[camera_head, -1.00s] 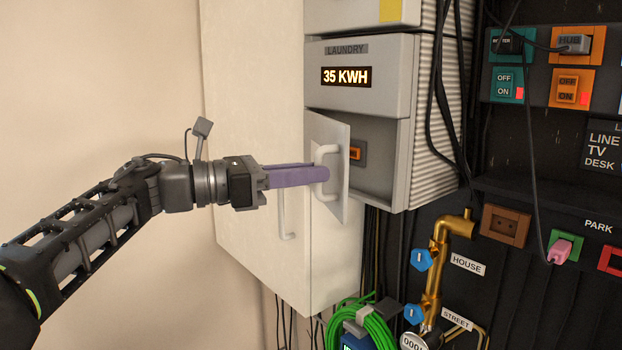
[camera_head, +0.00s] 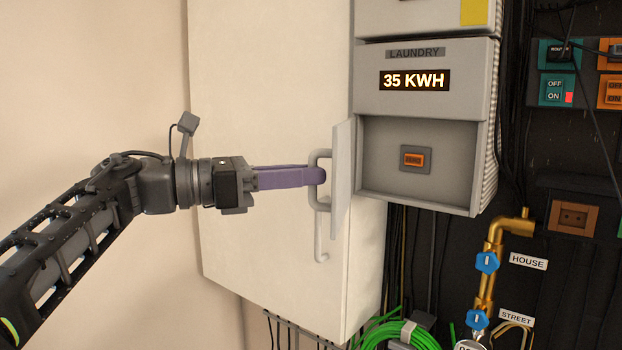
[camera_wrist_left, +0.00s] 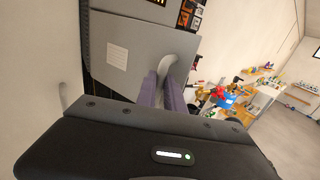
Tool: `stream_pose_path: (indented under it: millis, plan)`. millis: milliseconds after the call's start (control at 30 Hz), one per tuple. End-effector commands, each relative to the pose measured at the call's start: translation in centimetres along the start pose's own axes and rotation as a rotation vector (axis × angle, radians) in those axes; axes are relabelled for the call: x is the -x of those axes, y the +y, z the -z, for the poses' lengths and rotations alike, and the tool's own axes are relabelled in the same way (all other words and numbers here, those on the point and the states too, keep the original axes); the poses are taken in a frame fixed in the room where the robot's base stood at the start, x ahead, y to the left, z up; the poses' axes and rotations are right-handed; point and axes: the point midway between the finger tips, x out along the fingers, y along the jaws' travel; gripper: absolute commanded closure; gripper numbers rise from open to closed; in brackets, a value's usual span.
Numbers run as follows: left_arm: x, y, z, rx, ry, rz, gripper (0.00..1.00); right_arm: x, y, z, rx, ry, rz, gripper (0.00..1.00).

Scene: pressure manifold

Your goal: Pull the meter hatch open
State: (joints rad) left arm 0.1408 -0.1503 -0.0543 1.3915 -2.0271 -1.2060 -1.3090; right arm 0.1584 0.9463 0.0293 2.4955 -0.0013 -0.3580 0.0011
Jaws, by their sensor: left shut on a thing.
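The meter hatch (camera_head: 341,178) is a small light-grey door on the lower part of the laundry meter box (camera_head: 425,88). It stands swung out at its left side, seen nearly edge-on, and the recess (camera_head: 385,170) behind it is open to view with an orange switch (camera_head: 415,159) inside. My left gripper (camera_head: 318,176) has purple fingers shut on the hatch's grey handle (camera_head: 322,200). In the left wrist view the fingers (camera_wrist_left: 162,90) reach the curved handle (camera_wrist_left: 180,70) on the hatch panel (camera_wrist_left: 125,60). My right gripper is not in view.
A large white cabinet door (camera_head: 270,130) with its own handle stands behind my left gripper. Brass pipes with blue valves (camera_head: 486,263) and a green hose coil (camera_head: 400,335) sit below the box. Dark cables hang at its right. The beige wall at left is clear.

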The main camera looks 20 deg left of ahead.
Motion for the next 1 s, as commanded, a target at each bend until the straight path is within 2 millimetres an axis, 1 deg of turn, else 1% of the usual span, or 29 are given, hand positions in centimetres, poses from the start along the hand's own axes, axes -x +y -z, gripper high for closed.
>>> stream_pose_path:
  millis: [33,400,433,667,1000]
  plan:
    - [0.09,0.68,0.14,0.006,-0.002,-0.018,1.00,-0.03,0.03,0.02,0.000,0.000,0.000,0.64]
    - [0.10,0.70,0.25,0.008,0.001,-0.017,1.00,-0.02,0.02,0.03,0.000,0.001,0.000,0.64]
    - [0.10,0.69,0.26,0.008,0.001,-0.017,0.85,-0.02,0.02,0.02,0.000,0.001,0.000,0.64]
    - [0.07,0.52,0.28,0.006,0.003,-0.013,0.66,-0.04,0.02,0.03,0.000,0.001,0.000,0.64]
    - [0.37,0.36,0.18,0.003,0.001,-0.010,0.66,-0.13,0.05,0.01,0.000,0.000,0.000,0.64]
